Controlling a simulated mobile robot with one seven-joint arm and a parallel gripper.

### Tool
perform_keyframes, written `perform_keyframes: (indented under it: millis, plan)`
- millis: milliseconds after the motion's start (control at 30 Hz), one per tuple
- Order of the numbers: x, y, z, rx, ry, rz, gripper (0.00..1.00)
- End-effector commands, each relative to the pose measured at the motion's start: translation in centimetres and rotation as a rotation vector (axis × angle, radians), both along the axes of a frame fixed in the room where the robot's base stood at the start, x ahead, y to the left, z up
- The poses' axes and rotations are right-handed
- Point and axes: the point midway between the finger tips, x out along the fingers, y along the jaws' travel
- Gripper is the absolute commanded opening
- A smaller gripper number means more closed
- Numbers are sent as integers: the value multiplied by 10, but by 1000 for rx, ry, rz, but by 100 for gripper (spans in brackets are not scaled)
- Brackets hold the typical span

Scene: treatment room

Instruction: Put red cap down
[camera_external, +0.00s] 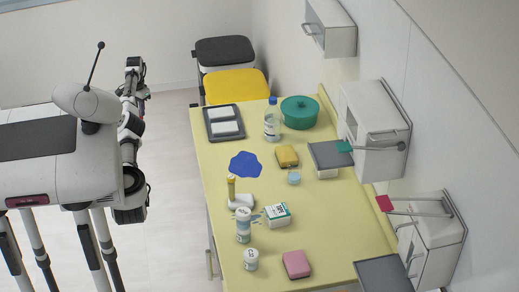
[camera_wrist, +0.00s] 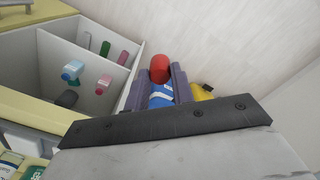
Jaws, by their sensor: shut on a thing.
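The red cap (camera_wrist: 160,68) is a rounded red piece at the fingertips of my gripper (camera_wrist: 159,77) in the wrist view. The purple-grey fingers are shut on it from both sides. A blue and white part (camera_wrist: 161,95) shows between the fingers just below the red; I cannot tell whether it belongs to the same thing. In the external view my arm is raised at the left, apart from the yellow table (camera_external: 230,200), and its gripper end (camera_external: 134,66) is too small to show the cap.
An open white divided drawer (camera_wrist: 52,44) with several small bottles and tubes lies left of my gripper in the wrist view. On the table stand bottles, boxes, a teal pot (camera_external: 299,113) and a grey tray (camera_external: 208,127). Open floor lies between me and the table.

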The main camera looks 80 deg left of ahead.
Motion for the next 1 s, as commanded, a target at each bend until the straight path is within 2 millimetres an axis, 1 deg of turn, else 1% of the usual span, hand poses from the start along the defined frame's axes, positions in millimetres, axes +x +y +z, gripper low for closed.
perform_keyframes:
  millis: [33, 100, 233, 300, 500, 1000]
  plan:
    - [15, -2, 10, 3, 0, -51, 2]
    - [33, -5, 21, 2, 2, -123, 2]
    - [61, -12, 38, 2, 2, -236, 2]
    - [74, -15, 45, 2, 0, -289, 2]
    - [101, -25, 61, 3, 1, -406, 2]
    - [135, -36, 80, 1, 0, -540, 2]
